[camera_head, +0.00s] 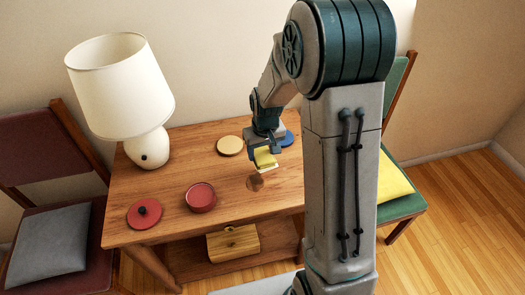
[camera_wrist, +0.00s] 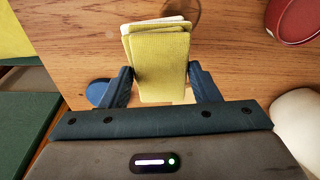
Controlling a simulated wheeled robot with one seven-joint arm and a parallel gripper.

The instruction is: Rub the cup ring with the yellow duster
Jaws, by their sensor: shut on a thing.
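The yellow duster (camera_head: 264,158) is held in my gripper (camera_head: 266,147) above the right part of the wooden table (camera_head: 180,160). In the wrist view the duster (camera_wrist: 160,65) is a thick folded yellow pad with a pale layer on its far side. The gripper's two blue fingers (camera_wrist: 160,85) press it from both sides. The cup ring (camera_head: 255,183) is a brown round mark on the tabletop, just below and in front of the duster. The ring also shows in the wrist view (camera_wrist: 196,20), partly hidden behind the duster. The duster appears apart from the tabletop.
A red bowl (camera_head: 201,197) and a red knobbed lid (camera_head: 144,213) stand left of the ring. A tan disc (camera_head: 230,145) and a blue disc (camera_head: 288,138) lie farther back. A white lamp (camera_head: 120,90) stands at the back left. Chairs flank the table.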

